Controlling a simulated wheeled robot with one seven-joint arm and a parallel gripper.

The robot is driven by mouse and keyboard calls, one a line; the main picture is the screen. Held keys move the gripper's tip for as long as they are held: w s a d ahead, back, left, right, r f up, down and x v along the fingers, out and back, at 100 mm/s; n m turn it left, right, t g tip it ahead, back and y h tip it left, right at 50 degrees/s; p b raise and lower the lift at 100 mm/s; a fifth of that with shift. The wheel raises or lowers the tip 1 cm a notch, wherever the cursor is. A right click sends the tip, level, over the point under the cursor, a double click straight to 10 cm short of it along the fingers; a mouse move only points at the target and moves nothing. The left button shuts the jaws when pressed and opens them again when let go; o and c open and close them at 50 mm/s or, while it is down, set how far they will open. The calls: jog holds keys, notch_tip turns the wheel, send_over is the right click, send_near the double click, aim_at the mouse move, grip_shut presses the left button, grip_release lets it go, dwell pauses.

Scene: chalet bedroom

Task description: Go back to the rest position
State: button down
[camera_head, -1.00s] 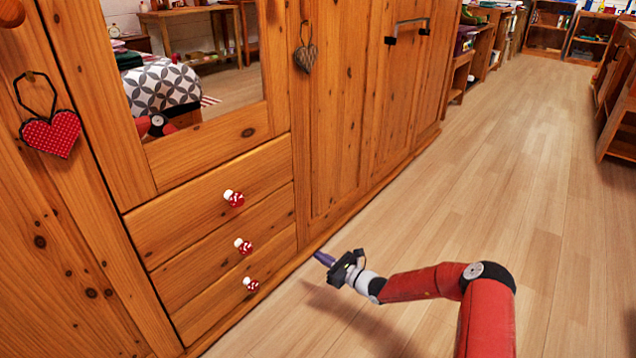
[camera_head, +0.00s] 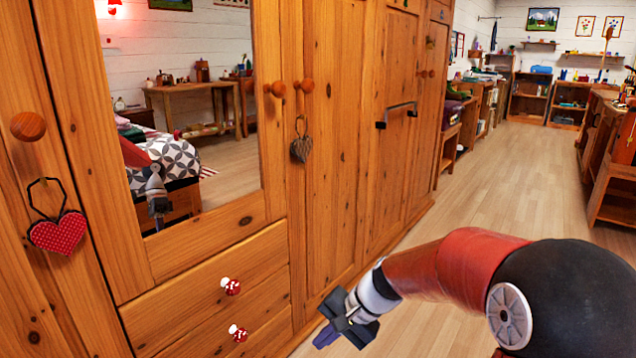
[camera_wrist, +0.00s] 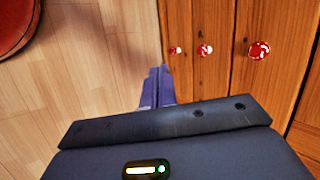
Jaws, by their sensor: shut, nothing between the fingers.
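My gripper (camera_head: 327,337) is in the lower middle of the head view, in front of the wooden wardrobe (camera_head: 340,150) and to the right of its drawers. Its purple fingers point down and are shut together with nothing between them. In the wrist view my gripper (camera_wrist: 157,75) shows its fingers side by side, over the floor and beside the drawer fronts. The fingers look clear of the wardrobe. My red arm reaches in from the lower right.
The drawers carry red-and-white mushroom knobs (camera_head: 231,287). A red heart (camera_head: 58,233) and a grey heart (camera_head: 301,150) hang on the wardrobe. The wooden floor (camera_head: 520,180) is clear toward the back shelves (camera_head: 530,97).

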jog(key=s+d+r+n+t+h+p, duration=0.1)
jog(key=s+d+r+n+t+h, duration=0.1)
jog(key=s+d+r, duration=0.5)
jog(key=s+d+r+n+t+h+p, duration=0.2)
jog(key=s+d+r+h, duration=0.3)
jog(key=s, duration=0.8)
jog(key=shift+s+d+r+n+t, duration=0.2)
jog(key=shift+d+r+n+t, duration=0.3)
jog(key=shift+d+r, duration=0.5)
